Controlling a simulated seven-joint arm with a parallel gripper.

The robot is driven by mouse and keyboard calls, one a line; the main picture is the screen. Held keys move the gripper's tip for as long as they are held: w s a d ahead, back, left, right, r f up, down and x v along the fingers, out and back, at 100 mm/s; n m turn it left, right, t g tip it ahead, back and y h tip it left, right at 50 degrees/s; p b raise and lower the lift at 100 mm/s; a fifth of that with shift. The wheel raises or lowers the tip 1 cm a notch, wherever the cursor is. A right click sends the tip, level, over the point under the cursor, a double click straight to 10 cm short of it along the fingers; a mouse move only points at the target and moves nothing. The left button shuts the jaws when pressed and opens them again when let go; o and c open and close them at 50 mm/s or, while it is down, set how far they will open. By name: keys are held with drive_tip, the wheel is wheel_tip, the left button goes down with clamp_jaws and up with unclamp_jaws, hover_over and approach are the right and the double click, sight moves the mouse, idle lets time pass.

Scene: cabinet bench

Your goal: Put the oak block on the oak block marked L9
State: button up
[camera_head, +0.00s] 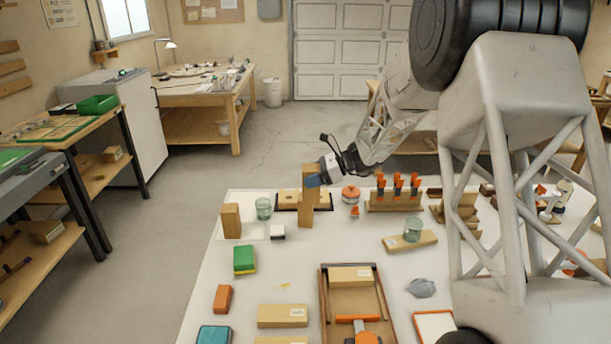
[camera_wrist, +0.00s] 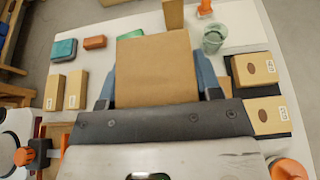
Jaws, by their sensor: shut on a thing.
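My gripper (camera_head: 316,180) is shut on a tall plain oak block (camera_head: 307,205), held upright near the far edge of the bench. In the wrist view the held block (camera_wrist: 155,70) fills the space between the fingers. Labelled oak blocks lie flat: one at the front (camera_head: 280,316), one in a wooden tray (camera_head: 350,277), and one under a glass (camera_head: 427,239). The wrist view shows two labelled blocks side by side at left (camera_wrist: 55,92) and labelled pieces with dark ovals at right (camera_wrist: 255,68). I cannot read which label is L9.
Another oak block (camera_head: 231,221) stands upright beside a glass (camera_head: 263,208). A dark tray (camera_head: 328,206) is behind the held block. A rack of orange-handled tools (camera_head: 397,203) stands to the right. A green-yellow sponge (camera_head: 244,261) and an orange block (camera_head: 222,298) lie at left.

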drive_tip(key=shift+w+a+f, duration=0.1)
drive_tip(key=shift+w+a, duration=0.15)
drive_tip(key=shift+w, duration=1.15)
drive_tip(key=shift+w+a+f, duration=0.15)
drive_tip(key=shift+w+a, duration=0.1)
drive_tip(key=shift+w, duration=1.2)
drive_tip(key=shift+w+a+f, duration=0.1)
drive_tip(key=shift+w+a, duration=0.15)
drive_tip(key=shift+w, duration=1.15)
drive_tip(key=shift+f, duration=0.15)
drive_tip(key=shift+f, duration=1.65)
drive_tip(key=shift+f, duration=0.15)
drive_tip(key=o, duration=1.2)
drive_tip(key=shift+c, duration=0.2)
drive_tip(key=v, duration=1.2)
drive_tip(key=shift+s+r, duration=0.15)
drive_tip(key=shift+r, duration=0.05)
